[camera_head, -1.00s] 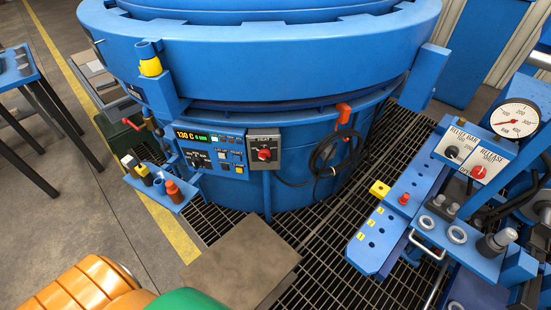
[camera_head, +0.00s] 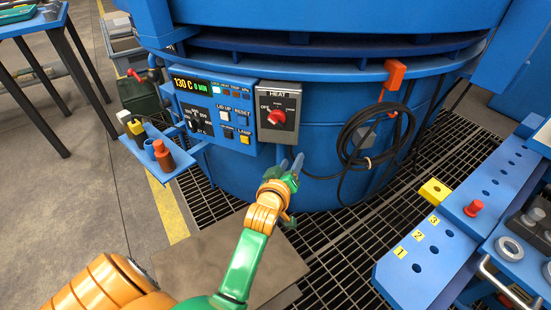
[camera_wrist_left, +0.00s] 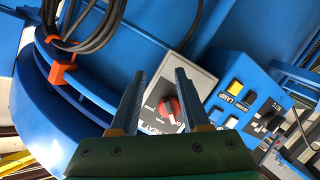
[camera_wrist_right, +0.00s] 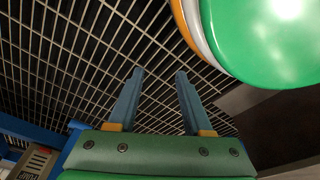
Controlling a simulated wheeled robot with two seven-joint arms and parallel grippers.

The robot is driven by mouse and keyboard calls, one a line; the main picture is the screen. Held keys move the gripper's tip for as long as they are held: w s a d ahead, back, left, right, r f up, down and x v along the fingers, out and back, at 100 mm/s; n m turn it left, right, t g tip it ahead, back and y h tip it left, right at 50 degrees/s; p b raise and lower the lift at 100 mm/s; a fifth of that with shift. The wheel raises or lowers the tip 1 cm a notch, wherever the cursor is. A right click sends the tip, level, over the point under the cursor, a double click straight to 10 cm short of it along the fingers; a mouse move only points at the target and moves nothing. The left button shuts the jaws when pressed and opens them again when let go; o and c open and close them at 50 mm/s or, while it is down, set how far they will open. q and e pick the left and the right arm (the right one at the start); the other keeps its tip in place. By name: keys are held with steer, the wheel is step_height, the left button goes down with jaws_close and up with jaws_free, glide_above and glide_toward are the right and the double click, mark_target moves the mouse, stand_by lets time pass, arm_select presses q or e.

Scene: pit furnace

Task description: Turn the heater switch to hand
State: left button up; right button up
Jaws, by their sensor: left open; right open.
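The heater switch is a red knob (camera_head: 277,117) on a grey box marked HEAT (camera_head: 279,92), on the furnace front beside the control panel. An OFF label shows at the knob's upper left; the pointer setting is too small to tell. My left gripper (camera_head: 292,167) is open and empty, below the switch box and apart from it. In the left wrist view the knob (camera_wrist_left: 170,109) shows in the gap between the open fingers (camera_wrist_left: 163,80), beyond them. My right gripper (camera_wrist_right: 153,80) is open and empty over the floor grating, seen only in the right wrist view.
The control panel (camera_head: 216,112) adjoins the switch box on the left. A black cable coil (camera_head: 372,145) hangs from an orange hook (camera_head: 395,76) on the right. A small blue shelf (camera_head: 155,158) holds bottles at left. A blue bench (camera_head: 425,262) stands at right.

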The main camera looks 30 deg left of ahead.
mark_target(276, 124)
arm_select(q)
steer(key=s+a+r+n+t+y+b, duration=0.2)
steer(key=a+r+n+y+b, duration=0.1)
steer(key=a+r+n+y, duration=0.15)
steer(key=shift+h, duration=0.45)
steer(key=x, duration=0.4)
steer(key=b+x, duration=0.1)
steer(key=x, duration=0.1)
steer(key=shift+s+a+r, duration=0.15)
steer(key=shift+a+r, duration=0.1)
steer(key=shift+r, duration=0.15)
steer(key=shift+w+a, duration=0.15)
steer(key=shift+w, duration=0.2)
jaws_close()
arm_select(e)
steer(key=w, duration=0.1)
steer(key=w+f, duration=0.2)
steer(key=w, duration=0.1)
steer(key=shift+a+f, duration=0.2)
steer(key=shift+a, duration=0.2)
